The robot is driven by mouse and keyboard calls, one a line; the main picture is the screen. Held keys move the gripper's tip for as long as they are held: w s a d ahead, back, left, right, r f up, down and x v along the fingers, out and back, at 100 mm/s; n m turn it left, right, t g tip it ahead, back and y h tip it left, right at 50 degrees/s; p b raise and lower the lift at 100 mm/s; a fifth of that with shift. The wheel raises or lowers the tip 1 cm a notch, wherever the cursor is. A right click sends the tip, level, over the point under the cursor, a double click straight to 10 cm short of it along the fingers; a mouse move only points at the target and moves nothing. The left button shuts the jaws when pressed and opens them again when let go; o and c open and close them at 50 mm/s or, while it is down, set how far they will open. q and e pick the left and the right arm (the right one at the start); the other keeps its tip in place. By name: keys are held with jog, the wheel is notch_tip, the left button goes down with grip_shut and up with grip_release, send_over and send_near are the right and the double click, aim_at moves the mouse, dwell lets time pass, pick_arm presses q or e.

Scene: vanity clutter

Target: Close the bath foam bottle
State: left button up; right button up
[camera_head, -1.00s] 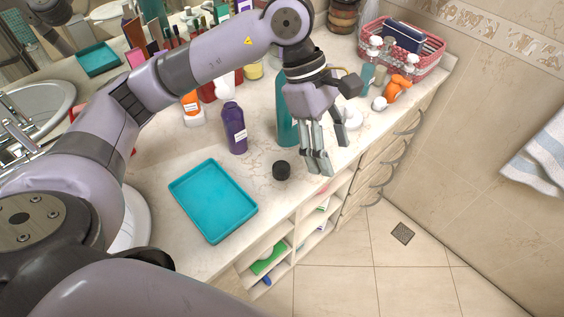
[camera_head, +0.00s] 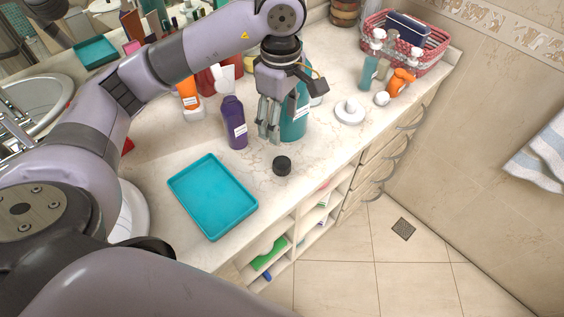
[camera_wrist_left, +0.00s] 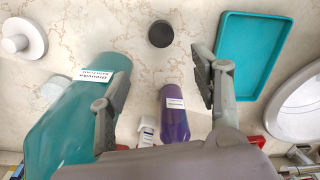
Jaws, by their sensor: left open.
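A teal bottle (camera_head: 299,122) with a white label stands on the counter, partly hidden behind my left gripper (camera_head: 268,134). Its top is hidden by the gripper in the head view. I take it for the bath foam bottle, but the label is too small to read fully. The bottle also shows in the left wrist view (camera_wrist_left: 62,122), where one finger overlaps it. My left gripper is open, its fingers pointing down. Whether it touches the bottle I cannot tell. A black round cap (camera_head: 282,166) lies apart on the counter; it also shows in the wrist view (camera_wrist_left: 160,34). My right gripper is not in view.
A purple bottle (camera_head: 234,124) stands close left of the gripper. A teal tray (camera_head: 212,197) lies at the front left. A white round dispenser piece (camera_head: 349,112) is to the right. A pink basket (camera_head: 425,65), orange bottles and other toiletries stand farther back.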

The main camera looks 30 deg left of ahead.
pick_arm(q)
jog(key=p, duration=0.2)
send_over(283, 163)
jog(key=f, duration=0.6)
jog(key=shift+w+a+f, duration=0.15)
jog(key=shift+a+f, duration=0.1)
jog(key=shift+a, duration=0.15)
jog(key=shift+f, duration=0.6)
jog(key=f+p, duration=0.2)
jog(key=f, duration=0.1)
jog(key=d+f, duration=0.1)
jog(key=shift+s+f+p, duration=0.25)
jog(key=shift+p, duration=0.15)
jog(key=shift+a+f, duration=0.1)
jog(key=shift+f, duration=0.3)
jog(key=shift+c, duration=0.5)
jog(key=c, duration=0.7)
